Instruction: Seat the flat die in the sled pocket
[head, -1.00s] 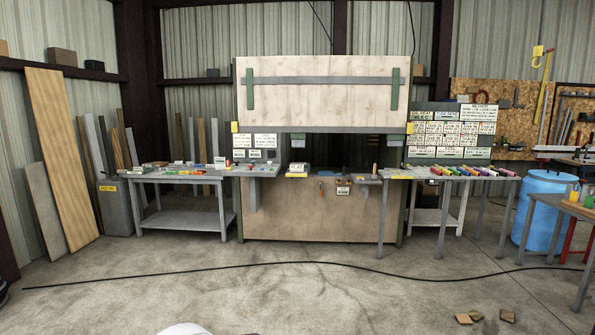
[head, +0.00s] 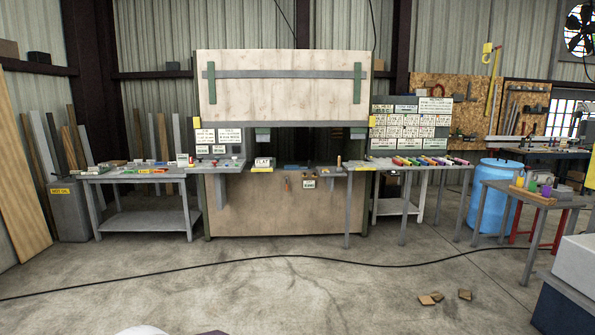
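A large press-like machine (head: 285,205) with a wooden front stands against the far wall. Its opening sits above a grey work ledge. A small white sign (head: 264,162), which seems to read "FLAT", stands on the ledge over a yellow piece (head: 262,170). I cannot tell at this distance which piece is the flat die, and I cannot make out the sled pocket. Neither of my grippers is in view.
A grey table (head: 150,218) with small coloured items stands left of the machine; a table with coloured cylinders (head: 425,160) stands right. A blue barrel (head: 492,200) and another table (head: 520,190) are further right. A black cable (head: 200,265) and wood scraps (head: 430,299) lie on open floor.

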